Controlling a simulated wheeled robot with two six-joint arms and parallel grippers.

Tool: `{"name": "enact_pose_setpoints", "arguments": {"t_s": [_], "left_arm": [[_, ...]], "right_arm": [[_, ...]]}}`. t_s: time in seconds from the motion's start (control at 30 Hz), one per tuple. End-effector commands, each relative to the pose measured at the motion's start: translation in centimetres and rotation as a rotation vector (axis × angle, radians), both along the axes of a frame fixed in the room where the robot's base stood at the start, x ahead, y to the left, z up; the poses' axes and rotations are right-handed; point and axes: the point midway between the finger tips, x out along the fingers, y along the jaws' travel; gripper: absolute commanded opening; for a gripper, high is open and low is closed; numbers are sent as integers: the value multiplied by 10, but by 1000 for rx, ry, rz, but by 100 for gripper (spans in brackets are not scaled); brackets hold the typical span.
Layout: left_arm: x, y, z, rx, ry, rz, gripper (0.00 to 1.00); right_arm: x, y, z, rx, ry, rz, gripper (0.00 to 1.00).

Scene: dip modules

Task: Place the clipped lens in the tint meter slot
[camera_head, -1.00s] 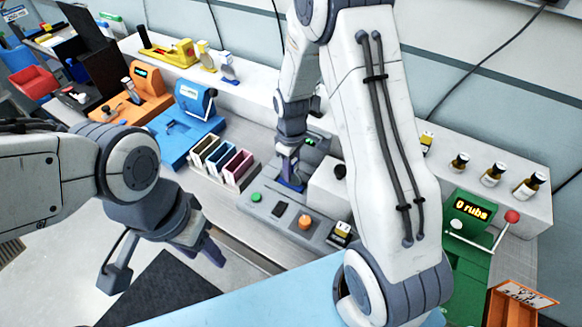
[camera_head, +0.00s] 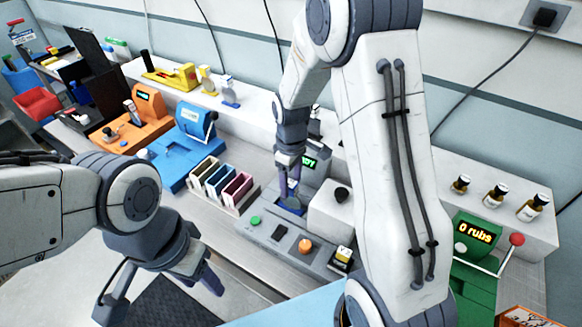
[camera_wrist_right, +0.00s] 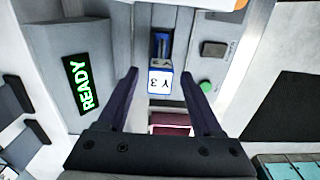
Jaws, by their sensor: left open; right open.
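The grey tint meter (camera_head: 265,232) stands on the bench, with a lit READY display that also shows in the right wrist view (camera_wrist_right: 82,84). A clipped lens piece with a white tag marked "Y 3" (camera_wrist_right: 160,80) and blue edges stands at the meter's slot (camera_wrist_right: 161,44); how deep it sits, I cannot tell. My right gripper (camera_head: 290,197) is over this spot. In the right wrist view its fingers (camera_wrist_right: 163,85) are apart on either side of the tagged piece, with gaps to it. My left gripper (camera_head: 165,295) hangs open and empty at the lower left, away from the meter.
A rack with several coloured slabs (camera_head: 220,186) stands left of the meter. Blue (camera_head: 180,150) and orange (camera_head: 130,130) stations lie further left. A green rub counter (camera_head: 472,260) is at right. Small bottles (camera_head: 495,193) line the back shelf.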

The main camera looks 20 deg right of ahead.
Motion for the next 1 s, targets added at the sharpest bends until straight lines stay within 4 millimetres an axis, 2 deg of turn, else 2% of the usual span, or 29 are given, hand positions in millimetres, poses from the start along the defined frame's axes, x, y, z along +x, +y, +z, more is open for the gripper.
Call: {"name": "enact_pose_setpoints", "arguments": {"t_s": [0.2, 0.4, 0.47, 0.53, 0.57, 0.67, 0.7, 0.8, 0.9, 1.0], "left_arm": [[0, 0, -11, 0, 0, -1, 50], [0, 0, -14, 0, 0, -1, 50], [0, 0, -14, 0, 0, -1, 50], [0, 0, -14, 0, 0, -1, 50], [0, 0, -14, 0, 0, -1, 50], [0, 0, -13, 0, 0, -1, 50], [0, 0, -13, 0, 0, -1, 50], [0, 0, -14, 0, 0, -1, 50], [0, 0, -14, 0, 0, -1, 50], [0, 0, -14, 0, 0, -1, 50]], "right_arm": [[1, 0, 46, -1, -6, 0, 67], [0, 0, 71, 0, -1, 0, 67], [-2, 5, 76, 1, -3, 2, 67], [-13, 22, 84, 6, -6, 6, 67], [-22, 33, 88, 9, -8, 8, 67], [-65, 79, 103, 26, -17, 11, 67], [-88, 96, 107, 34, -18, 10, 67], [-145, 125, 113, 56, -17, 3, 67], [-192, 138, 113, 74, -11, -6, 67], [-223, 141, 111, 85, -3, -15, 67]]}}
